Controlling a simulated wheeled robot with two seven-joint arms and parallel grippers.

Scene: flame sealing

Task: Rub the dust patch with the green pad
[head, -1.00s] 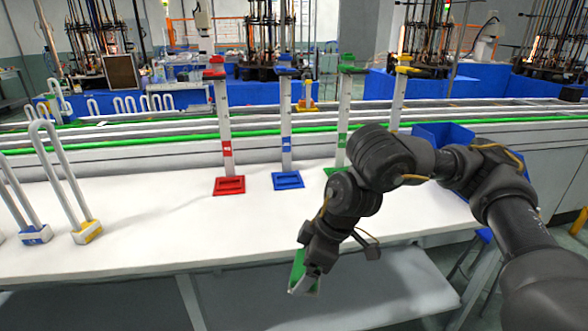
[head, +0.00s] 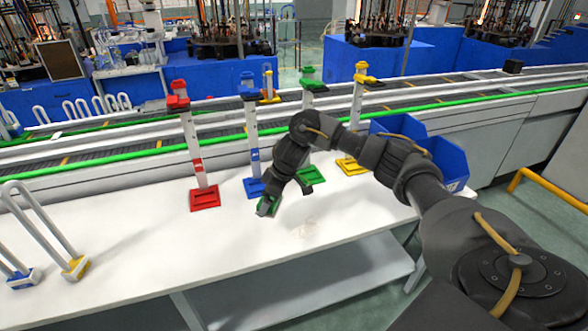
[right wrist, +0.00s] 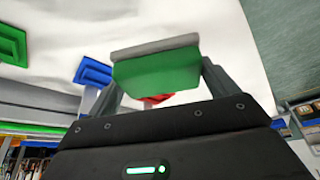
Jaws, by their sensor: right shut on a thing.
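A faint brownish dust patch (head: 305,228) lies on the white table (head: 150,262), in front of the green stand base. My right gripper (head: 269,204) is shut on the green pad (right wrist: 158,72), which has a grey edge. In the head view the pad is mostly covered by the gripper. It is over the table, just left of and a little beyond the dust patch. I cannot tell whether it touches the table. The dust patch is not clear in the right wrist view. My left gripper is not in view.
Stands with red (head: 205,198), blue (head: 254,188), green (head: 311,175) and yellow (head: 350,166) bases line the table's back. A blue bin (head: 449,165) stands at the right. U-shaped tubes (head: 50,232) stand at the left. The table's front is clear.

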